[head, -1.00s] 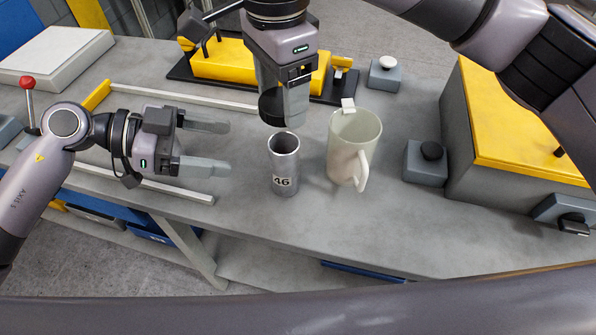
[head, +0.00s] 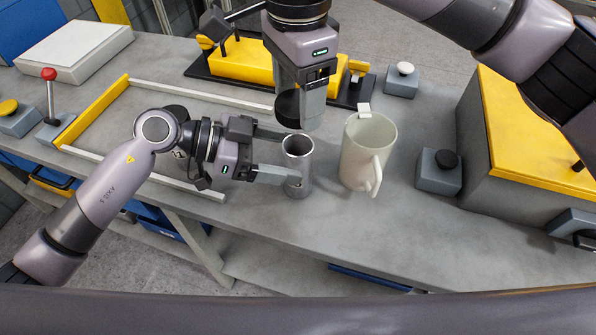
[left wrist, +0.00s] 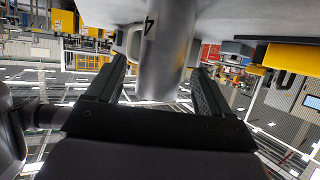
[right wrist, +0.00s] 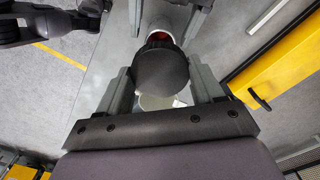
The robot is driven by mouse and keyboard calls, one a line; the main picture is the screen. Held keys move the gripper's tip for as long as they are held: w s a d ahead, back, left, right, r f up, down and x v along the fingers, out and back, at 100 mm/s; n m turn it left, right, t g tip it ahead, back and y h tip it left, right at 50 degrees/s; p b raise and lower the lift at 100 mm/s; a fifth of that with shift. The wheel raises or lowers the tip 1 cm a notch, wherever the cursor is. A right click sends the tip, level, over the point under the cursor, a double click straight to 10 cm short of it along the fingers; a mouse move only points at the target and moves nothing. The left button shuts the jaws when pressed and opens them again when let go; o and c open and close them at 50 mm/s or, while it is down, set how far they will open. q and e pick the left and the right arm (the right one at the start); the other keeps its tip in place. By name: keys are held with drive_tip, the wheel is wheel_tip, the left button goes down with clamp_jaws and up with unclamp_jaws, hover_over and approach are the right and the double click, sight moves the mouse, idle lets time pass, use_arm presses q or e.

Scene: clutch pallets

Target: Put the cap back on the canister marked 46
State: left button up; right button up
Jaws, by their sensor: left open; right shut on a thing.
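The canister (head: 298,166) is a grey metal cylinder standing upright on the bench, its top open. In the left wrist view it rises between the fingers, and part of its label, a "4" (left wrist: 150,27), shows. My left gripper (head: 288,157) is open, with its fingers on either side of the canister; contact cannot be told. My right gripper (head: 300,112) is shut on the dark round cap (head: 287,109) and holds it above the canister, apart from it. In the right wrist view the cap (right wrist: 161,65) sits between the fingers and hides much of what is below.
A cream mug (head: 366,160) stands close to the right of the canister, handle toward the front. A grey block with a black knob (head: 438,170) and a yellow-topped box (head: 530,130) stand further right. A yellow fixture (head: 240,64) is behind. The bench front is clear.

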use_arm(q)
drive_tip(key=shift+x, duration=1.5)
drive_tip(key=c, duration=1.5)
use_arm(e)
hover_over(298, 137)
drive_tip(key=s, duration=0.2)
drive_tip(key=shift+s+f, duration=0.1)
drive_tip(key=shift+f, duration=2.4)
drive_tip(key=shift+f, duration=0.1)
drive_tip(key=shift+f, duration=0.8)
drive_tip(key=shift+f, duration=0.3)
drive_tip(key=shift+f, duration=0.3)
